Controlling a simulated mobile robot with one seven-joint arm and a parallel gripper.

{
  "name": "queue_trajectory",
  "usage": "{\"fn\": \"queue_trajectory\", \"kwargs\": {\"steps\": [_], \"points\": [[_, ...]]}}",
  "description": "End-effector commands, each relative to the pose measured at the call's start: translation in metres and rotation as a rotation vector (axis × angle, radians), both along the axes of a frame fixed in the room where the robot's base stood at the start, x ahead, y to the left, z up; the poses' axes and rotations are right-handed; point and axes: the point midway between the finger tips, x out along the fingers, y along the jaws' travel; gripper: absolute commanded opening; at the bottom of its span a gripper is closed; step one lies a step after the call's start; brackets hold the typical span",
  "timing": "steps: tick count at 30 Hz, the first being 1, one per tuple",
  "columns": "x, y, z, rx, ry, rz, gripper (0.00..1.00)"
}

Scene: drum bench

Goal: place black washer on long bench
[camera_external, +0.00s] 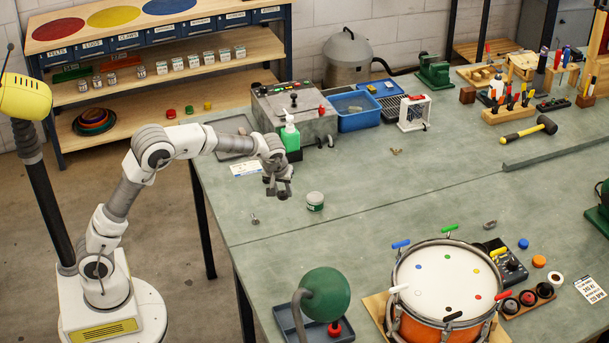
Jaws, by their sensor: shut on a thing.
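My gripper (279,190) is over the left part of the long bench (370,235), pointing down, close to the green-and-white jar. It is shut on a small dark thing at its fingertips, which fits the black washer, but it is too small and too mixed with the dark fingers to make out its shape. I cannot tell the exact height of the fingertips above the bench. The long bench has a grey-green top with a seam running across it.
Near my gripper stand a green-and-white jar (315,201), a small bolt (255,219) and a green bottle (290,138). A grey machine (292,110) and blue bin (357,111) stand behind. A drum (447,285) and green ball-shaped thing (326,294) are in front. The bench middle is clear.

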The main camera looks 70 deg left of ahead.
Motion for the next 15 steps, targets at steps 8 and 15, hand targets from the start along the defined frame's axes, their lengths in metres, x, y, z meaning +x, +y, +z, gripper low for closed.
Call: {"fn": "queue_trajectory", "kwargs": {"steps": [8, 15], "points": [[-0.028, -0.040, -0.003, -0.004, 0.003, -0.282, 0.00], [-0.072, -0.095, -0.005, -0.003, 0.001, -0.672, 0.00]]}}
